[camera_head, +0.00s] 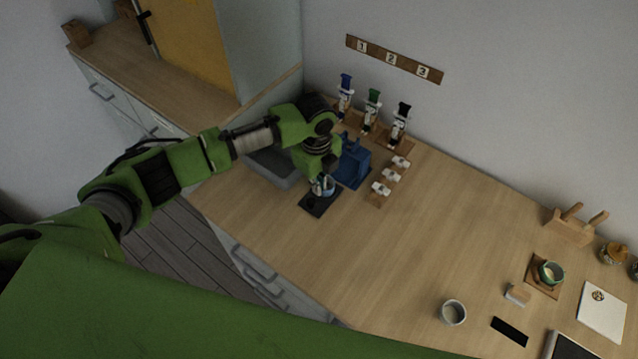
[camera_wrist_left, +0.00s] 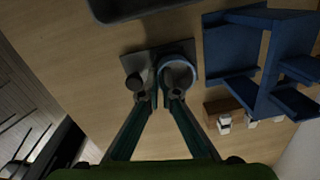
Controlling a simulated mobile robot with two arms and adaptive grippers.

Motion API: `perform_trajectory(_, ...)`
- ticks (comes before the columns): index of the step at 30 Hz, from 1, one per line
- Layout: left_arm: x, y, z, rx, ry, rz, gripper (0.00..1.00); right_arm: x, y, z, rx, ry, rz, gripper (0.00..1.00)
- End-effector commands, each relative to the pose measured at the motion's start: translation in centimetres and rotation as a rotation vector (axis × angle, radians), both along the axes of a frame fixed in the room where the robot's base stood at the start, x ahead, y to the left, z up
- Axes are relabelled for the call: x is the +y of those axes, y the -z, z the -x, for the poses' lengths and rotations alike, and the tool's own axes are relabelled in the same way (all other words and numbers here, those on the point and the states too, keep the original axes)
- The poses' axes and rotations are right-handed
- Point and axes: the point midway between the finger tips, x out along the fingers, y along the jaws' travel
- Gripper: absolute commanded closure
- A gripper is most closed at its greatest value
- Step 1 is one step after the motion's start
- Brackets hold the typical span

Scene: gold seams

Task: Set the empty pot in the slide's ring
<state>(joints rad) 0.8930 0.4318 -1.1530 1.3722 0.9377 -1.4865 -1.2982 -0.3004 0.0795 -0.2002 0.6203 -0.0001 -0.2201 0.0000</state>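My left gripper (camera_wrist_left: 158,96) reaches down over a dark flat plate (camera_head: 311,204), with its fingertips apart. A blue ring (camera_wrist_left: 164,70) stands on the plate around a grey thing (camera_wrist_left: 181,77); I cannot tell whether that is a pot or bare interior. A dark round knob (camera_wrist_left: 138,82) is beside the ring, near the left fingertip. The right fingertip overlaps the ring's near edge. In the head view the gripper (camera_head: 323,180) partly hides the ring. A grey-white pot (camera_head: 453,313) stands upright and apart at the front right. My right gripper is not in view.
A blue stand (camera_head: 354,164) is close right of my left gripper. A grey basin (camera_head: 272,168) is left of it. Several syringe-like holders (camera_head: 371,110) line the wall. A green-rimmed cup (camera_head: 551,273) sits on a wooden tray at right. The middle counter is clear.

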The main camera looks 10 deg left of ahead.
Motion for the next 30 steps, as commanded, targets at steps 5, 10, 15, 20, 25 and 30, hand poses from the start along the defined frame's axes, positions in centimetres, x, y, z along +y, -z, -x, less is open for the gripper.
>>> perform_trajectory(5, 0.01, 0.01, 0.01, 0.0, 0.0, 0.0, 1.0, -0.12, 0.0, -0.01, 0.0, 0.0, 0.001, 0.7)
perform_trajectory(10, 0.01, 0.16, 0.03, 0.001, -0.001, 0.0, 1.0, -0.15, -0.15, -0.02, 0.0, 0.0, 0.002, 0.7)
perform_trajectory(15, 0.02, 0.45, 0.04, 0.001, -0.001, 0.0, 1.0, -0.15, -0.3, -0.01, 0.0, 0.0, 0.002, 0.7)
perform_trajectory(20, 0.02, 0.5, 0.02, 0.0, -0.001, 0.0, 1.0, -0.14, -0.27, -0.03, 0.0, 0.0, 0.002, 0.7)
perform_trajectory(25, 0.03, 0.49, 0.01, 0.0, 0.0, 0.0, 1.0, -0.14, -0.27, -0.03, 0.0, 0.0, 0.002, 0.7)
perform_trajectory(30, 0.03, 0.49, 0.01, 0.0, 0.0, 0.0, 0.76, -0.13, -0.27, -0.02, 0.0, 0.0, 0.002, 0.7)
